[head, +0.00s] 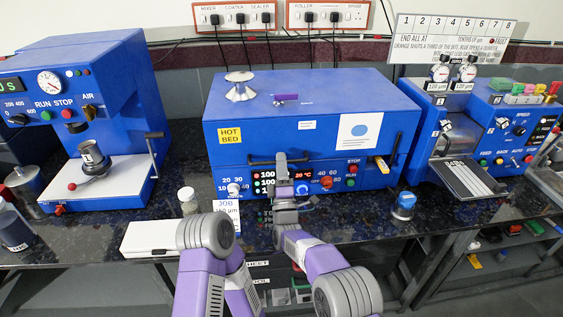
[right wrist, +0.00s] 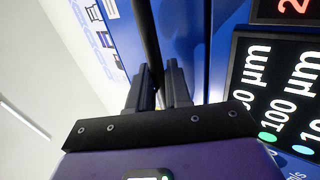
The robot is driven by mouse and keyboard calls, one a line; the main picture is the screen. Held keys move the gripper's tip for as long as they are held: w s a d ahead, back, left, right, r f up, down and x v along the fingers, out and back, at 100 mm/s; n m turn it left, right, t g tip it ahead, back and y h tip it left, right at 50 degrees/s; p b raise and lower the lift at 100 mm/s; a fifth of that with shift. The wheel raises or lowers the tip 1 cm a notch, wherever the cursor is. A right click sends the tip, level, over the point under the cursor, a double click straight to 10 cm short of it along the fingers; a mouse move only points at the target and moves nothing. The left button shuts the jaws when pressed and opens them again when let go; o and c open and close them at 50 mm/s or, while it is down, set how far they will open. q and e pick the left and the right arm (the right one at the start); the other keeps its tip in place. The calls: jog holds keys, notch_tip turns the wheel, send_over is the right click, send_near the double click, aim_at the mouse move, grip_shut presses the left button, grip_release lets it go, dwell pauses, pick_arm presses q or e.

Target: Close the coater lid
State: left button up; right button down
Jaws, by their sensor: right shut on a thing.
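My right gripper (head: 282,163) is at the black bar handle (head: 262,163) on the lid's front. In the right wrist view, the fingers (right wrist: 158,82) are closed on either side of the black bar (right wrist: 147,40). My left gripper is out of view; only part of the left arm shows.
On the lid lie a silver conical piece (head: 239,86) and a purple block (head: 286,98). A blue press (head: 85,110) stands left, and blue machines (head: 470,130) right. A small jar (head: 188,200), a white box (head: 150,238) and a blue-capped container (head: 404,205) sit near the front edge.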

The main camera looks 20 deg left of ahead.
jog(key=shift+f, duration=0.3)
jog(key=c, duration=1.2)
grip_release()
jog(key=shift+w+a+f, duration=0.1)
jog(key=shift+w+a, duration=0.05)
jog(key=shift+w, duration=0.05)
jog(key=shift+c, duration=0.2)
jog(key=shift+s, duration=0.1)
jog(key=p+v, duration=0.1)
jog(key=v, duration=0.6)
jog(key=shift+s, duration=0.2)
jog(key=shift+f, duration=0.1)
